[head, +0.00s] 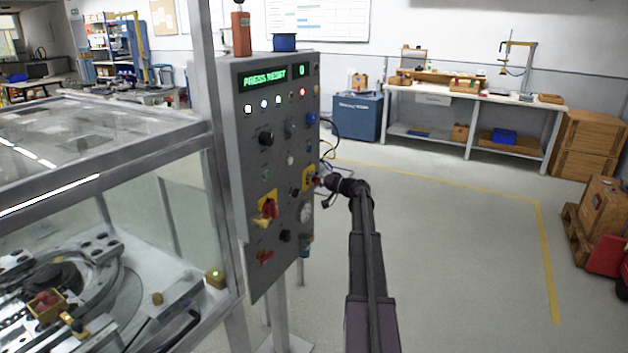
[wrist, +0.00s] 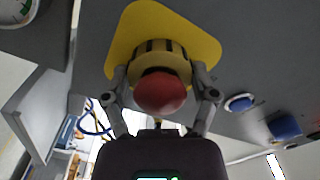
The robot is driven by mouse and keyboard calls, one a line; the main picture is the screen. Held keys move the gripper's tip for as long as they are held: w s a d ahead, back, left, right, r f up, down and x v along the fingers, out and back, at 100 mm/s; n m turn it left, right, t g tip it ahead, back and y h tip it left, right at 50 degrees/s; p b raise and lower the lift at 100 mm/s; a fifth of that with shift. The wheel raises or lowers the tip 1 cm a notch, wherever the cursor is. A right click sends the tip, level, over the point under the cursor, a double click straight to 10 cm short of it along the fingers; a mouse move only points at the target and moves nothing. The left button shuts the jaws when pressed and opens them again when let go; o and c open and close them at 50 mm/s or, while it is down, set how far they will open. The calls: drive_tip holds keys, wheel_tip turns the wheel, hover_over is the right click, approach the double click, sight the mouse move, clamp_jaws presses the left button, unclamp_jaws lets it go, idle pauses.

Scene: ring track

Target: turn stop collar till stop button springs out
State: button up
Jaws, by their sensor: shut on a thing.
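The stop button (wrist: 160,94) is a red dome in the middle of the wrist view. The stop collar (wrist: 166,48), a yellow ring with dark marks, sits around it on a yellow plate (wrist: 122,45). My gripper (wrist: 162,88) has one finger on each side of the collar and is shut on it. In the head view my gripper (head: 322,182) reaches the right part of the grey control panel (head: 233,165), at the small yellow plate (head: 308,178). There the gripper hides most of the collar and button. I cannot tell whether the button is in or out.
The panel carries a green-lit display (head: 264,77), lamps, knobs and a red-yellow switch (head: 267,211). A glazed machine enclosure (head: 100,165) stands to the left. A blue knob (wrist: 285,125) is right of the collar in the wrist view. The floor right of my arm is clear.

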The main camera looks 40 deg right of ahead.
drive_tip(key=shift+w, duration=0.1)
idle(0.3)
drive_tip(key=o, duration=1)
drive_tip(key=v, duration=1.2)
idle(0.3)
